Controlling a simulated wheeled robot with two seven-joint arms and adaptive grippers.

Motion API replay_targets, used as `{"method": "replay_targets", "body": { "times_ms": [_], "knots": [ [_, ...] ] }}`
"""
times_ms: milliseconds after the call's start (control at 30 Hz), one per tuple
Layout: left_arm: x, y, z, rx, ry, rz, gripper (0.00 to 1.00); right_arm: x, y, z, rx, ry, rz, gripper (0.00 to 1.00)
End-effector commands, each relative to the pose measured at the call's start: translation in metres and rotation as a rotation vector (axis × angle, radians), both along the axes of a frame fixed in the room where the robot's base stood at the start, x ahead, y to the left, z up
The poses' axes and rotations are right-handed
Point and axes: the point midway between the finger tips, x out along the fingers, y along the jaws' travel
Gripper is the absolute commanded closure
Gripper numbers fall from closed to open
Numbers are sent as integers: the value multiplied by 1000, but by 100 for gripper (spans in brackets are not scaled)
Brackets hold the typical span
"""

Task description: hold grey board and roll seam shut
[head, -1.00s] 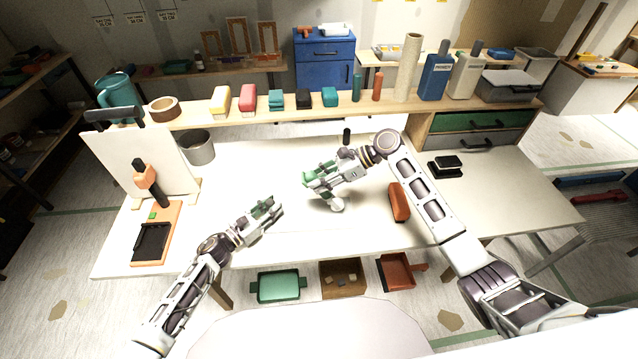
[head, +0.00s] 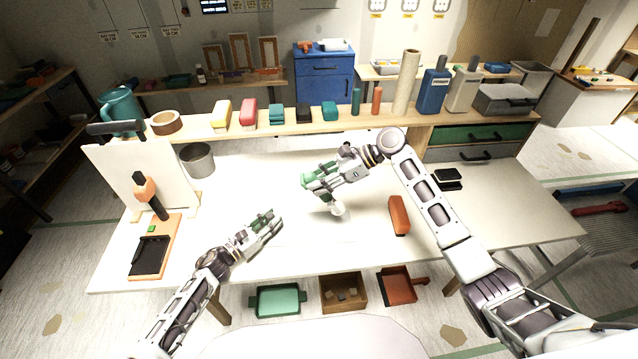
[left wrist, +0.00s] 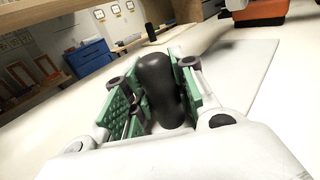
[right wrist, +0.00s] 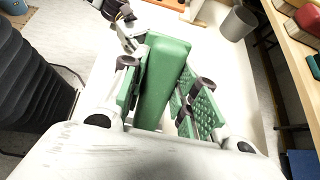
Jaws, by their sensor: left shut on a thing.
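A pale grey sheet or board (head: 290,232) lies flat on the white table, its edges faint; it also shows in the left wrist view (left wrist: 250,75). My left gripper (head: 270,220) is low over its near left part. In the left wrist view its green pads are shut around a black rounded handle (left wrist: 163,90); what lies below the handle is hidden. My right gripper (head: 315,182) is over the table's middle, shut on a green block-like handle (right wrist: 165,80). A small white rounded end (head: 338,209) shows beneath it, close to the table. The seam itself cannot be made out.
A red-orange block (head: 399,215) lies right of the right gripper. A shelf (head: 290,122) with several tools and blocks runs along the back.

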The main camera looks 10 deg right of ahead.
Motion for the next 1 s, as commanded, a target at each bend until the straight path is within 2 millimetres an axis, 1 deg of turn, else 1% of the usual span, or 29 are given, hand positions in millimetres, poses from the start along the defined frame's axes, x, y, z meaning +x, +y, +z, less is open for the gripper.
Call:
{"method": "replay_targets", "body": {
  "times_ms": [33, 200, 233, 433, 467, 633, 1000],
  "knots": [
    [-1, 1, -4, 4, 5, 2, 100, 0, 0, 0, 0, 0, 0, 77],
    [-1, 1, -4, 4, 5, 2, 100, 0, 0, 0, 0, -1, -1, 98],
    [-1, 1, -4, 4, 5, 2, 100, 0, 0, 0, 0, -1, -1, 100],
    [-1, 1, -4, 4, 5, 2, 100, 0, 0, 0, 0, -1, -1, 100],
    [-1, 1, -4, 4, 5, 2, 71, 0, 0, 0, 0, -1, -1, 100],
    [-1, 1, -2, 2, 3, 1, 49, 0, 0, 0, 0, -1, -1, 100],
    [-1, 1, -1, 1, 1, 0, 48, 0, 0, 0, 1, -1, -1, 100]
  ]
}}
